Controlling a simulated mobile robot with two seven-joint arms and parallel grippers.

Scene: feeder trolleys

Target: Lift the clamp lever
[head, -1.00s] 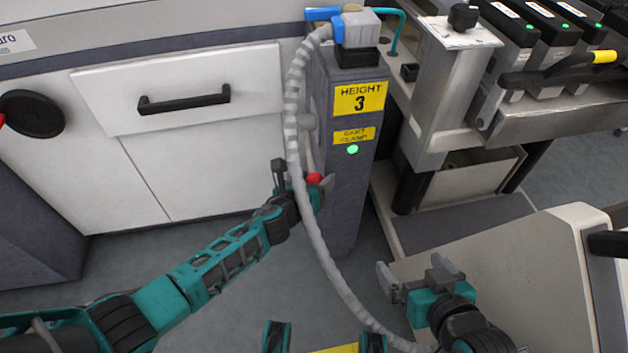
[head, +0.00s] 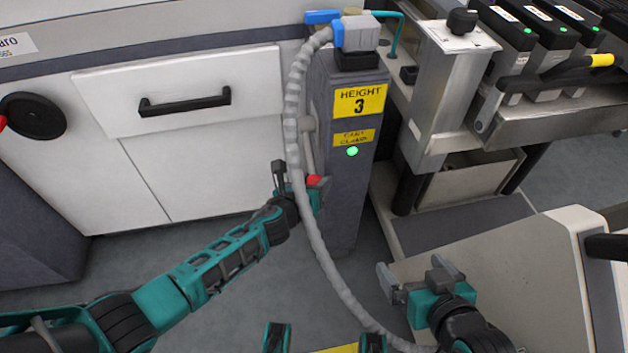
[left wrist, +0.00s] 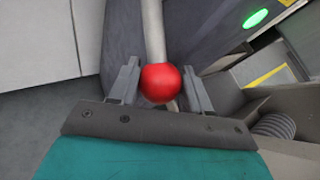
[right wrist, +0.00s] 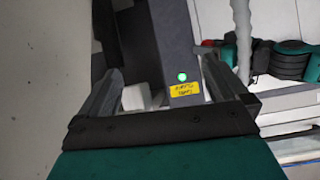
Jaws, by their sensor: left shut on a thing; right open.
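The clamp lever (head: 309,155) is a pale grey rod on the left side of the grey post, hanging down to a red ball knob (head: 314,181). My left gripper (head: 305,190) is at the knob, partly hidden behind the grey hose. In the left wrist view the red knob (left wrist: 160,83) sits between the two fingers, and the gripper is shut on it. My right gripper (head: 417,281) is open and empty at the lower right, well apart from the lever.
The grey post (head: 345,205) carries yellow labels and a lit green light (head: 352,151). A ribbed grey hose (head: 296,105) hangs in front of the lever. White cabinets (head: 190,170) stand left, a metal trolley (head: 430,130) right. A pale cart panel (head: 510,260) lies near my right gripper.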

